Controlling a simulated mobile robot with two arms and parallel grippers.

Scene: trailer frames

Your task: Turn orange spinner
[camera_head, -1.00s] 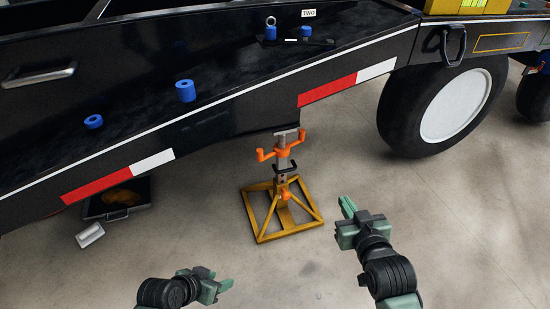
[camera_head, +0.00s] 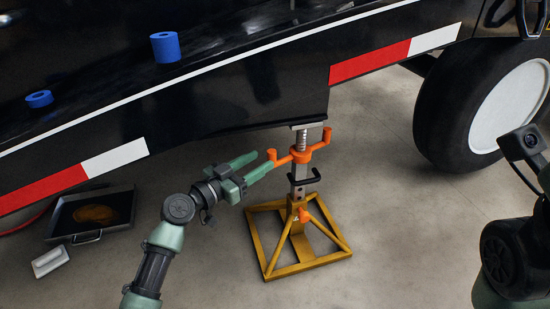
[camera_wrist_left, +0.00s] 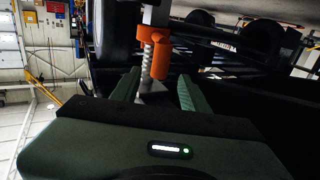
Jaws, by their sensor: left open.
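The orange spinner (camera_head: 302,154) is a crossbar with an upright handle at each end, on the threaded post of a jack stand. The stand has a yellow square base (camera_head: 300,268) on the floor. My left gripper (camera_head: 264,160) is open beside the spinner's left handle, its fingers pointing at it. In the left wrist view an orange handle (camera_wrist_left: 158,58) appears between the open fingertips (camera_wrist_left: 159,78), in front of the threaded post; I cannot tell whether they touch. My right arm is at the right edge; its fingers are out of view.
The black trailer side (camera_head: 230,100) hangs above, over the stand's top plate. A black wheel (camera_head: 435,125) stands to the right. A black tray (camera_head: 62,225) and a white block (camera_head: 50,261) lie on the floor at left. A black crank handle (camera_head: 303,180) sits below the spinner.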

